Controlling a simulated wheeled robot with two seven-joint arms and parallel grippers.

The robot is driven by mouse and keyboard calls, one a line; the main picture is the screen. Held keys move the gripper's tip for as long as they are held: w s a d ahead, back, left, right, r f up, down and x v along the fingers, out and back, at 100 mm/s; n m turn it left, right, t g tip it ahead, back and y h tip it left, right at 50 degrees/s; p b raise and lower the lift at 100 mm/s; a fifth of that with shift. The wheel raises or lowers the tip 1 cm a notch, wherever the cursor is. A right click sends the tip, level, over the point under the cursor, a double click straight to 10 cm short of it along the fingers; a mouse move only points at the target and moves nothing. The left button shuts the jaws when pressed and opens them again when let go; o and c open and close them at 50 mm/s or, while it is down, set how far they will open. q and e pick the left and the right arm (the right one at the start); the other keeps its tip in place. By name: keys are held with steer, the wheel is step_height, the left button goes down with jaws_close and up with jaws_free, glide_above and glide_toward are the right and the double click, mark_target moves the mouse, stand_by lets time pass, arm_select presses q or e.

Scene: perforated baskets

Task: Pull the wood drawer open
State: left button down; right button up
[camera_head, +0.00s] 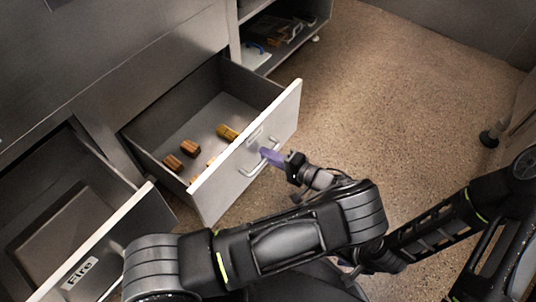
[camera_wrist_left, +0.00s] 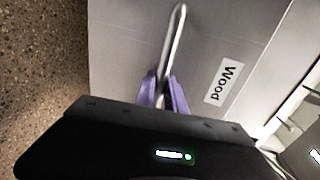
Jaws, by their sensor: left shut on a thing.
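The wood drawer (camera_head: 245,155) stands pulled out from the cabinet, with its inside showing in the head view. Its pale front carries a bar handle (camera_head: 248,172) and a small label. In the left wrist view the label (camera_wrist_left: 223,82) reads "Wood", and the handle (camera_wrist_left: 177,40) runs up from between the fingers. My left gripper (camera_head: 270,157) has purple fingers and is shut on the handle near its right end. The fingers also show around the bar in the left wrist view (camera_wrist_left: 163,95). My right gripper is not visible.
Several brown wood blocks (camera_head: 190,148) and a yellowish piece (camera_head: 227,132) lie in the wood drawer. A drawer labelled "Fire" (camera_head: 82,268) is also open at the lower left. An open shelf (camera_head: 262,62) holds items behind. Speckled floor (camera_head: 400,100) is clear at right.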

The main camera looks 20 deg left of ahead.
arm_select(q)
steer(key=c, duration=1.7)
jaws_free()
steer(key=p+v, duration=0.1)
steer(key=v, duration=0.6)
steer(key=shift+d, duration=0.35)
steer(key=shift+s+r, duration=0.1)
